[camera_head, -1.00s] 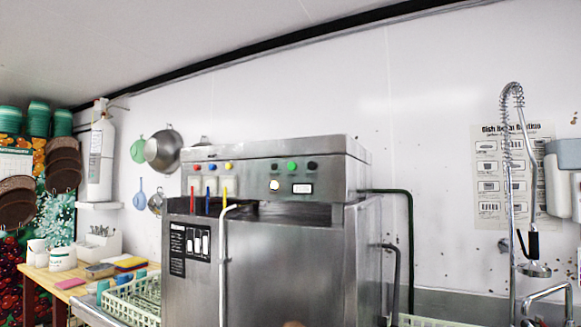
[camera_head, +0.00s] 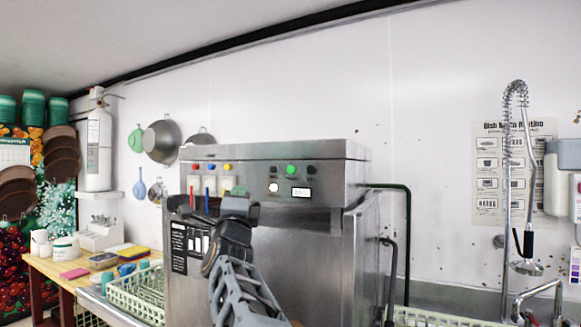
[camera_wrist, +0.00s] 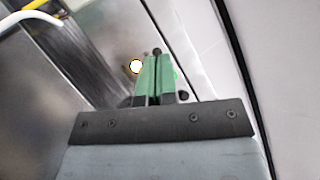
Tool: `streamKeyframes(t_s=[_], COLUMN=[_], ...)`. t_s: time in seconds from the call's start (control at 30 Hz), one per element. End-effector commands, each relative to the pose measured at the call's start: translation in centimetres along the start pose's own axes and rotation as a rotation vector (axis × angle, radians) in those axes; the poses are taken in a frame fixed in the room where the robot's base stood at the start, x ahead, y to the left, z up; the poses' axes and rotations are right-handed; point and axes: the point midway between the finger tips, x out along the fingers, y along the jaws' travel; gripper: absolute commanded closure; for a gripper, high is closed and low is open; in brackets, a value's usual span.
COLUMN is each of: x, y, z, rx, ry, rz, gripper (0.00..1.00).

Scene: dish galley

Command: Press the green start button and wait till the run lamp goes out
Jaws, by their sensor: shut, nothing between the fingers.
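The green start button (camera_head: 291,169) is on the upper front panel of the steel dishwasher (camera_head: 340,170), between two dark knobs. Below it a round lamp (camera_head: 273,187) glows white; I take it as the run lamp, though no label is readable. In the wrist view my gripper (camera_wrist: 154,62) has its green fingers shut and empty, pointing at the panel. The glowing lamp (camera_wrist: 136,66) shows left of the fingers; a sliver of the green button (camera_wrist: 176,74) shows at their right edge, mostly hidden. I cannot tell whether they touch. In the head view my arm stands before the machine.
A cream dish rack (camera_head: 135,300) lies at left. A spray tap (camera_head: 515,180) stands at right.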

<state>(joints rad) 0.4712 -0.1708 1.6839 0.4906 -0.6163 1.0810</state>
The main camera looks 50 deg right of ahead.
Motion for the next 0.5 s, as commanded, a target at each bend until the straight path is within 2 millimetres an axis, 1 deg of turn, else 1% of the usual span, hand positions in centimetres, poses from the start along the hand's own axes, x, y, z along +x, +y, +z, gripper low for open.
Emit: streamKeyframes(t_s=[0.03, 0.1, 0.2, 0.33, 0.5], x=[0.9, 1.6, 2.2, 2.5, 2.5], y=[-1.4, -2.9, -4.3, -5.4, -5.6], z=[-1.2, -2.5, -3.9, -4.9, -5.1], rx=[0.038, 0.088, 0.139, 0.175, 0.184], ry=[0.044, 0.094, 0.141, 0.174, 0.182], rz=[-0.052, -0.119, -0.189, -0.242, -0.257], gripper=[1.00, 1.00, 1.00, 1.00, 1.00])
